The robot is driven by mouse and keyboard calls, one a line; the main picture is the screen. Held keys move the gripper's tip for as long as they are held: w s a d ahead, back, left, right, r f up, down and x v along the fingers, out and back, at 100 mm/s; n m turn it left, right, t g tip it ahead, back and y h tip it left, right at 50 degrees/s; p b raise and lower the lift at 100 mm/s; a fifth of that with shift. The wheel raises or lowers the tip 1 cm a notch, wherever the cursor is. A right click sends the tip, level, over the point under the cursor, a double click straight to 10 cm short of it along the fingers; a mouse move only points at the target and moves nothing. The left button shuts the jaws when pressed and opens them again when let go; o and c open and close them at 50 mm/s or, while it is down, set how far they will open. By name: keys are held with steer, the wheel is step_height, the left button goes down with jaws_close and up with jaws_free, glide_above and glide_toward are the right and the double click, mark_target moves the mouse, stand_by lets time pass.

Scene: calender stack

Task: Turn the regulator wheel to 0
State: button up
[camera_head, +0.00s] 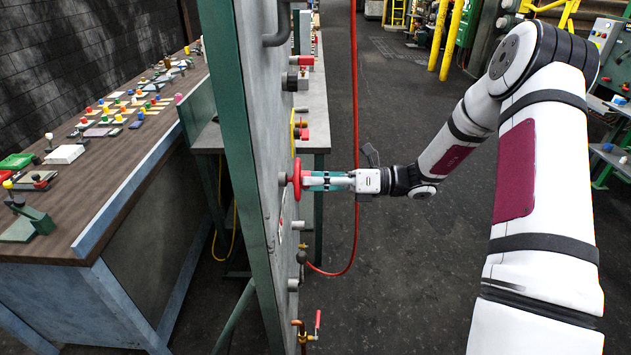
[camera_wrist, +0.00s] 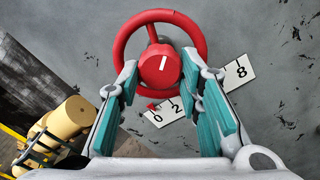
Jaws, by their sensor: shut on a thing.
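The regulator wheel (camera_wrist: 185,22) is red, with a thick rim and a round hub carrying a short white line, nearly upright in the wrist view. In the head view the wheel (camera_head: 297,179) stands out from the grey panel. My gripper (camera_wrist: 160,72) is shut on the wheel's hub, one finger on each side of it. In the head view my gripper (camera_head: 304,181) reaches the wheel from the right. A white number scale (camera_wrist: 233,76) shows 0, 2 and 8; its middle is hidden by my right finger. A small red pointer (camera_wrist: 151,106) lies beside the 0.
The grey panel (camera_head: 255,115) carries red-handled valves (camera_head: 303,61) above the wheel and another red handle (camera_head: 317,321) below. A red hose (camera_head: 355,130) hangs close by my wrist. A workbench (camera_head: 150,130) with small parts stands left. Open floor lies right of the panel.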

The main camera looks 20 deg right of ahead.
steer(key=shift+s+m, duration=0.1)
steer(key=shift+m, duration=3.7)
steer(key=o, duration=1.2)
steer(key=shift+c, duration=0.2)
steer(key=v, duration=1.2)
steer(key=shift+r, duration=0.1)
